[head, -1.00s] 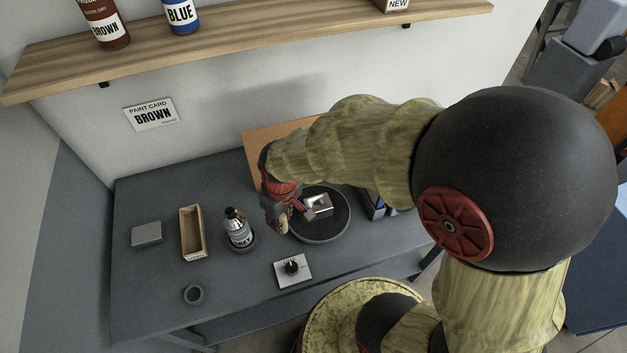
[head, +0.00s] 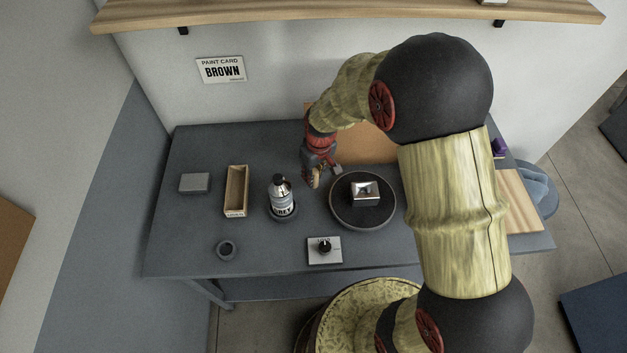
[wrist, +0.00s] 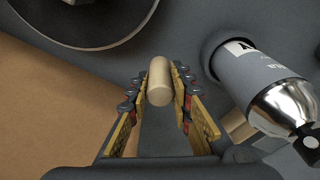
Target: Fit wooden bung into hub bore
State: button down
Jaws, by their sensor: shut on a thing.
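My gripper (wrist: 158,100) is shut on the wooden bung (wrist: 160,80), a short pale cylinder held between both fingers in the wrist view. In the head view my gripper (head: 324,177) is above the bench, between the grey-labelled bottle and the round turntable, toward the back. The bung cannot be made out clearly there. A shiny metal block (head: 366,201) with a dark hollow in its top sits on the dark turntable (head: 345,212), apart from my gripper. I cannot tell whether this hollow is the hub bore. The turntable's edge also shows in the wrist view (wrist: 118,38).
The bottle (head: 282,201) stands close left of my gripper, and also shows in the wrist view (wrist: 268,85). A wooden tray (head: 236,192), grey block (head: 194,183), dark ring (head: 227,250) and knob panel (head: 324,251) are on the bench. A brown board (head: 372,148) is behind.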

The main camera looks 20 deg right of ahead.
jog(key=shift+w+f, duration=0.25)
jog(key=shift+f, duration=0.15)
jog(key=shift+w+f+b, duration=0.1)
jog(key=shift+f+b, duration=0.3)
jog(key=shift+f, duration=1.1)
jog(key=shift+f, duration=0.15)
jog(key=c, duration=1.6)
grip_release()
